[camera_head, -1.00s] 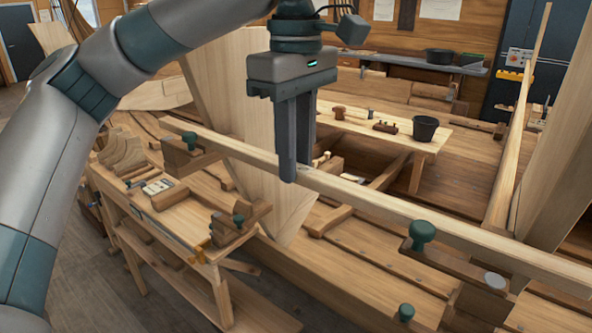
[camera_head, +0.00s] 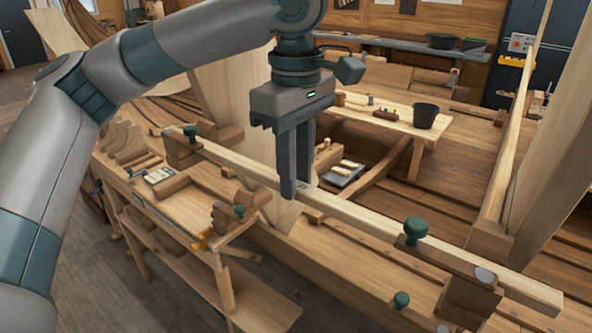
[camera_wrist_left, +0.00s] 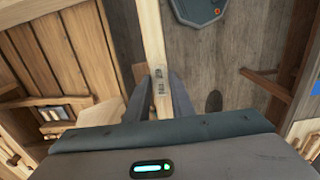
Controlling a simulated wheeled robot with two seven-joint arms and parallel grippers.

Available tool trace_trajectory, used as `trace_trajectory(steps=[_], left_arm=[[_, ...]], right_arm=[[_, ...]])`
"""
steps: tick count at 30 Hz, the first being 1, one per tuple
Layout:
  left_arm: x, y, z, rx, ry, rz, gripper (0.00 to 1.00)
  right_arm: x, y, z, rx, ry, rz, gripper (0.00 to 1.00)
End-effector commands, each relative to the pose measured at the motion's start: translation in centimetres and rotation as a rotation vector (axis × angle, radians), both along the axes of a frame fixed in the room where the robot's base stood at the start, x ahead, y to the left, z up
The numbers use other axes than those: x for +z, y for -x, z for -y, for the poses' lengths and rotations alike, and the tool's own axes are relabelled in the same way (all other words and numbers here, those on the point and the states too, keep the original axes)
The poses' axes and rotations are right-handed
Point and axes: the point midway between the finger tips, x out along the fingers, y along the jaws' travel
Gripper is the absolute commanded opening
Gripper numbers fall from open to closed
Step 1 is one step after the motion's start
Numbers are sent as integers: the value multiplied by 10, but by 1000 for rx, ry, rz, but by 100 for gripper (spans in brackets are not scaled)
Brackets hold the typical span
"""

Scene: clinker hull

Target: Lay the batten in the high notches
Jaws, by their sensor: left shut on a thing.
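The batten (camera_head: 375,222) is a long pale square strip running from upper left to lower right in the head view. My left gripper (camera_head: 296,190) points down and is shut on it near mid-length. The wrist view shows the batten (camera_wrist_left: 154,40) running up from between the fingers (camera_wrist_left: 156,100). Its left part lies by a brown notch block (camera_head: 180,152) with a green knob; its right part passes close behind another knobbed block (camera_head: 455,262). Whether it rests in either notch I cannot tell. My right gripper is not in view.
A tall hull plank (camera_head: 232,110) rises behind the gripper and a post (camera_head: 560,150) at right. A black bucket (camera_head: 424,115) stands on a rear bench.

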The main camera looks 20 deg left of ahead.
Motion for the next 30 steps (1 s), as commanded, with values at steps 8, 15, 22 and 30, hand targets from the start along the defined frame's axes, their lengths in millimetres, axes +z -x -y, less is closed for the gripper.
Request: trace_trajectory(steps=[8, 15, 22, 30], left_arm=[[-2, 0, 0, 0, 0, 0, 40], [-2, 0, 0, 0, 0, 0, 40], [7, -1, 0, 1, 1, 2, 40], [44, -1, 1, 2, 1, 5, 40]], right_arm=[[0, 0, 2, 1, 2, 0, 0], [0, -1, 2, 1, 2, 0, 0], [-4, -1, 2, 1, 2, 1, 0], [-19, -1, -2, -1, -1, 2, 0]])
